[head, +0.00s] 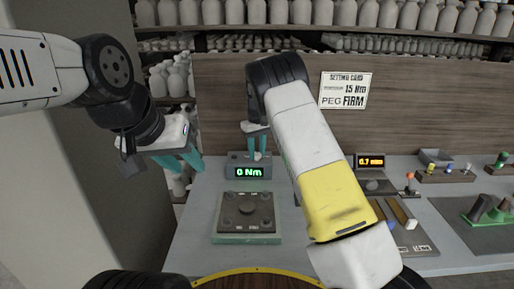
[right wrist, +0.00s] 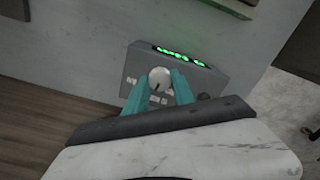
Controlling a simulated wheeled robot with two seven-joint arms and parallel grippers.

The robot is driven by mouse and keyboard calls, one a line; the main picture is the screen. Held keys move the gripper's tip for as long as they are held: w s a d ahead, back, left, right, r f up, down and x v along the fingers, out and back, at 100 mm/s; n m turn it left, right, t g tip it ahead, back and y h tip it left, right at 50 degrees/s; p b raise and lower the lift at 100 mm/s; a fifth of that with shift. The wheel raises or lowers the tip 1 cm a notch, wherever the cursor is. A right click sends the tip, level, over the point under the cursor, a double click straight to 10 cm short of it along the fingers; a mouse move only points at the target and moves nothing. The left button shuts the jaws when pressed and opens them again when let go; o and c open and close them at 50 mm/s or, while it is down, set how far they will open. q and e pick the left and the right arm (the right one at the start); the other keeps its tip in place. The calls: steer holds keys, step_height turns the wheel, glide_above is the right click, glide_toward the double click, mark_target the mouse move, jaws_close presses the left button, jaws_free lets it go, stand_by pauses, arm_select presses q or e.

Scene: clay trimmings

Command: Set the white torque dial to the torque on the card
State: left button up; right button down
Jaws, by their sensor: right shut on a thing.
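The setting card (head: 345,90) on the back panel reads 15 Nm and PEG FIRM; its smallest word is blurred. The grey torque box (head: 237,172) shows a green 0 Nm. Its white dial (right wrist: 160,77) has a dark pointer mark and sits between the teal fingers of my right gripper (right wrist: 161,88), which is shut on it. In the head view, my right gripper (head: 258,150) reaches down to the box, and the fingers largely hide the dial. My left gripper (head: 191,166) hangs empty left of the box, its fingers apart.
A dark plate with knobs (head: 245,212) on a green base lies in front of the torque box. To the right stand an orange 0.7 display (head: 371,161), small coloured levers (head: 411,178) and a grey board with green pegs (head: 487,213). Shelves of pale bottles (head: 350,13) stand behind.

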mark_target(257, 154)
steer(key=m, duration=0.6)
steer(key=shift+w+r, duration=0.1)
steer(key=shift+m, duration=0.3)
stand_by(0.3)
steer(key=c, duration=1.1)
jaws_free()
steer(key=shift+o, duration=0.2)
step_height(257, 154, up, 8)
steer(key=shift+f, duration=0.15)
